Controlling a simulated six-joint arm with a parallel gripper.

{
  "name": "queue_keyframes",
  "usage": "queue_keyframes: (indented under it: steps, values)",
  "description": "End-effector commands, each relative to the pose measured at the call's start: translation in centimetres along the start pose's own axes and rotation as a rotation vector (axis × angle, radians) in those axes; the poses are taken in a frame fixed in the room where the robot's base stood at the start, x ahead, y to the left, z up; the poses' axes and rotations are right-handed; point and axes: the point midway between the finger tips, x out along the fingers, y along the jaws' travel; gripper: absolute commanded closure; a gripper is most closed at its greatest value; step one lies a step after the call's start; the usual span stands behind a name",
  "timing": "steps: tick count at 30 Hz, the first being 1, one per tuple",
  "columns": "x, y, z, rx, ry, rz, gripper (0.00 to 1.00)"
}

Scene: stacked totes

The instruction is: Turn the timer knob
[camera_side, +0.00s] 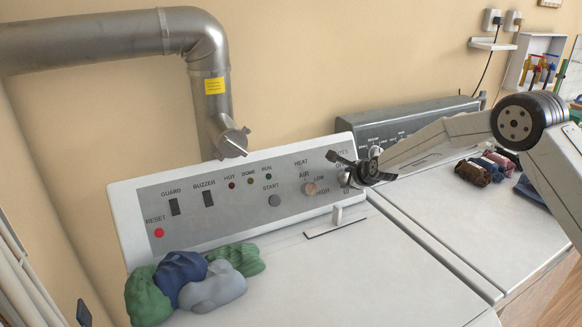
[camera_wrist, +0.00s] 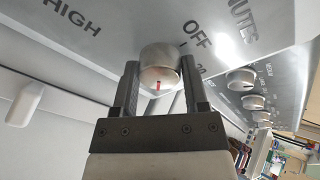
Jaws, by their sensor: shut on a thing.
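The timer knob (camera_wrist: 159,62) is a round metal knob with a red mark, on the grey panel below the words OFF and MINUTES in the wrist view. My gripper (camera_wrist: 160,82) has its two dark fingers on either side of the knob, shut on it. In the side view my gripper (camera_side: 350,170) is at the right end of the white machine's control panel (camera_side: 237,190) and covers most of the knob and part of its lettering. The red mark on the knob points up toward the panel in the wrist view.
The side view shows an air heat knob (camera_side: 310,188), a start button (camera_side: 274,200) and a red reset button (camera_side: 158,232) left of my gripper. A lid handle (camera_side: 337,216) stands just below. A second machine (camera_side: 405,122) stands behind.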

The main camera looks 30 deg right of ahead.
Motion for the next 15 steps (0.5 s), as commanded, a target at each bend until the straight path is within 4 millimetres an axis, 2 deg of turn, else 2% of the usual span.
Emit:
queue_keyframes:
  steps: [15]
  values:
    - [0.0, -0.03, -0.06, 0.206, -0.011, 0.028, 1.0]
